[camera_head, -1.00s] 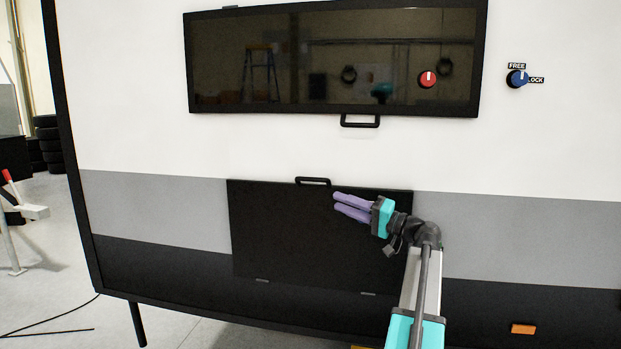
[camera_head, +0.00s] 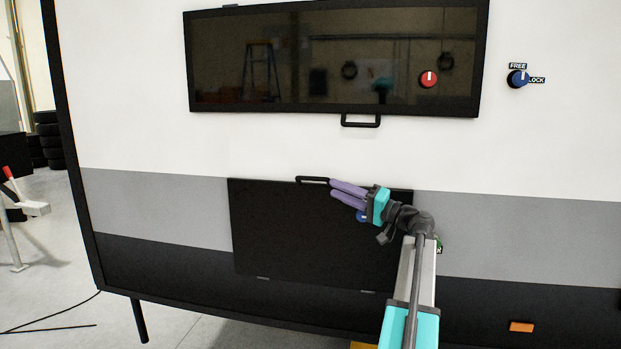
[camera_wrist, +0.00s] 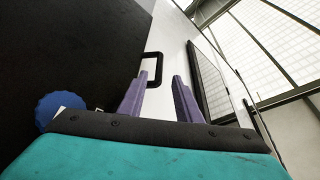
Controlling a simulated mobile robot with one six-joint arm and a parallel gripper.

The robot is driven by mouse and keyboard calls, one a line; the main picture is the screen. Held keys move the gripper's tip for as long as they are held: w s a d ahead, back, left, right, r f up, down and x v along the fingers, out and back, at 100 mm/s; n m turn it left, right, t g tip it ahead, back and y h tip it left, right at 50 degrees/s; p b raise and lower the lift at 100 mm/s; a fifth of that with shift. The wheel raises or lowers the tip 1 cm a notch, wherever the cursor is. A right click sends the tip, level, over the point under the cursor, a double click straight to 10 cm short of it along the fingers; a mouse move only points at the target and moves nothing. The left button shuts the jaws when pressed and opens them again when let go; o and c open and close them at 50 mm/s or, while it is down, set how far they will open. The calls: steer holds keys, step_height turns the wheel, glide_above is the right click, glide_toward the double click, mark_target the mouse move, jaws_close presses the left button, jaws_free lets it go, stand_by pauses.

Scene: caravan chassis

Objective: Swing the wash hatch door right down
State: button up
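The wash hatch door (camera_head: 290,235) is a black panel low on the caravan wall. It looks closed, with two small hinges along its bottom edge. Its black handle (camera_head: 313,180) is a loop at the top edge. My gripper (camera_head: 332,188) has purple fingers just right of the handle in the head view. In the wrist view the handle (camera_wrist: 153,68) is ahead of the left finger, and the fingers (camera_wrist: 160,85) are apart with nothing between them. A blue knob (camera_head: 362,217) shows partly behind my gripper; it also shows in the wrist view (camera_wrist: 58,108).
Above is a dark window (camera_head: 330,60) with its own handle (camera_head: 360,121) and a red knob (camera_head: 428,79). A blue knob (camera_head: 517,78) marked FREE and LOCK is at the upper right. An orange marker (camera_head: 521,327) is at the lower right.

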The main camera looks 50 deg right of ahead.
mark_target(313, 180)
steer(key=p+x, duration=0.3)
steer(key=x, duration=0.7)
steer(key=shift+w+p, duration=0.1)
steer(key=shift+p, duration=0.2)
steer(key=shift+c, duration=0.3)
jaws_close()
steer(key=shift+a, duration=0.2)
